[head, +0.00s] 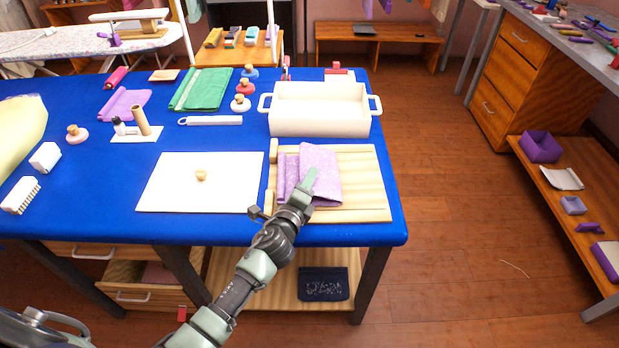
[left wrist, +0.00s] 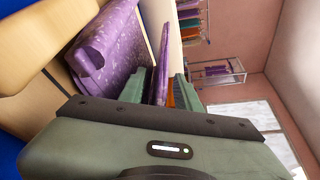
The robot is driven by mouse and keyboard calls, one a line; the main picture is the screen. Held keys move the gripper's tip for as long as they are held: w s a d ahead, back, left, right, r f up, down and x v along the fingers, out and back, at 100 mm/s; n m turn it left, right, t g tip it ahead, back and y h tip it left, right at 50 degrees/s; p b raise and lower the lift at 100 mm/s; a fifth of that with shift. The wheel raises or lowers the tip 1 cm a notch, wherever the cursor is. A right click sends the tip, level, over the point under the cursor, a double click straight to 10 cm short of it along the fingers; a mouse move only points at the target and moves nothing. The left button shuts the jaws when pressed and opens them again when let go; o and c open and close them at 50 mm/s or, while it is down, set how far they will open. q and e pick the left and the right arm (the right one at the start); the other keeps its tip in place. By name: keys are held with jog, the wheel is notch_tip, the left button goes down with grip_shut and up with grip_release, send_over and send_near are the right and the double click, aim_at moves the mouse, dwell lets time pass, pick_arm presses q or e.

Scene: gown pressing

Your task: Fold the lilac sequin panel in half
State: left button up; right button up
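The lilac sequin panel (head: 320,170) lies on a pale wooden board (head: 365,199) at the table's right end, with its left part raised in a fold. My left gripper (head: 308,183) reaches over the panel's near middle and covers part of it. In the left wrist view, the panel (left wrist: 112,42) shows a rolled fold on the left. A thin upright edge of it stands between the fingers of my left gripper (left wrist: 163,92). The fingers are apart, with a gap beside the cloth. My right gripper is not in view.
A cream tray with handles (head: 320,122) stands behind the board. Green cloth (head: 205,90), knobbed weights and brushes are on the blue table (head: 100,185). The floor to the right is open.

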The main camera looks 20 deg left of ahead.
pick_arm(q)
jog(key=shift+w, duration=0.5)
grip_shut()
dwell(1.2)
